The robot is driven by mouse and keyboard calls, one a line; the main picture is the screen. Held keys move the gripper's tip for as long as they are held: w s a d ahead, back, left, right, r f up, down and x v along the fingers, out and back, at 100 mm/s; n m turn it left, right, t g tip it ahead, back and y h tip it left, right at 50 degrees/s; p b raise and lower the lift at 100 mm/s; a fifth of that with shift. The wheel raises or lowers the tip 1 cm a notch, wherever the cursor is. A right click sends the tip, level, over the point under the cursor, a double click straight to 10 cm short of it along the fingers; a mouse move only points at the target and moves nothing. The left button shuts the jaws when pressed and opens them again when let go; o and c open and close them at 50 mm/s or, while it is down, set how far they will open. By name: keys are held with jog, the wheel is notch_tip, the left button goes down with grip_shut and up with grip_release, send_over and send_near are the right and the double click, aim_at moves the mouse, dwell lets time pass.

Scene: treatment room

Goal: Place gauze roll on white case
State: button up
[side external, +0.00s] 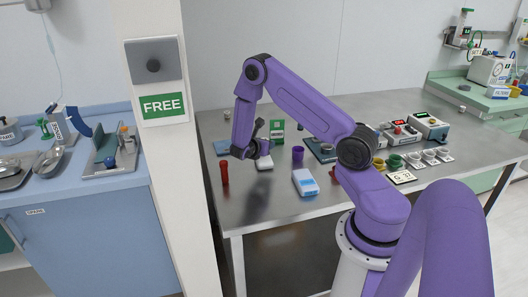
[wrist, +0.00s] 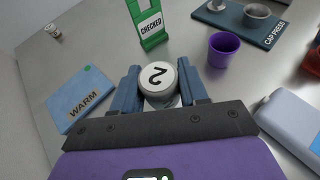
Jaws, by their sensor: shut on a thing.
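My gripper (wrist: 163,88) is shut on a short white round piece with a black 2 on its end, which looks like the gauze roll (wrist: 157,78). Its lower part is hidden between the blue fingers. What looks like the white case (side external: 304,181), with blue markings, lies front right of my gripper. It also shows at the right of the wrist view (wrist: 288,118).
A blue WARM pad (wrist: 82,98) lies left, a purple cup (wrist: 223,49) right. A red cylinder (side external: 225,173) stands near the table's left edge. The CAP PRESS tray (wrist: 240,18) is at the back right.

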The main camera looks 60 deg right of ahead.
jog(key=shift+w+d+f, duration=0.1)
jog(key=shift+f, duration=1.65)
jog(key=o, duration=1)
jog(key=shift+f, duration=0.15)
jog(key=shift+a+r, duration=0.25)
jog(key=v, duration=1.1)
jog(key=shift+a+r, duration=0.1)
jog(key=shift+a, duration=0.15)
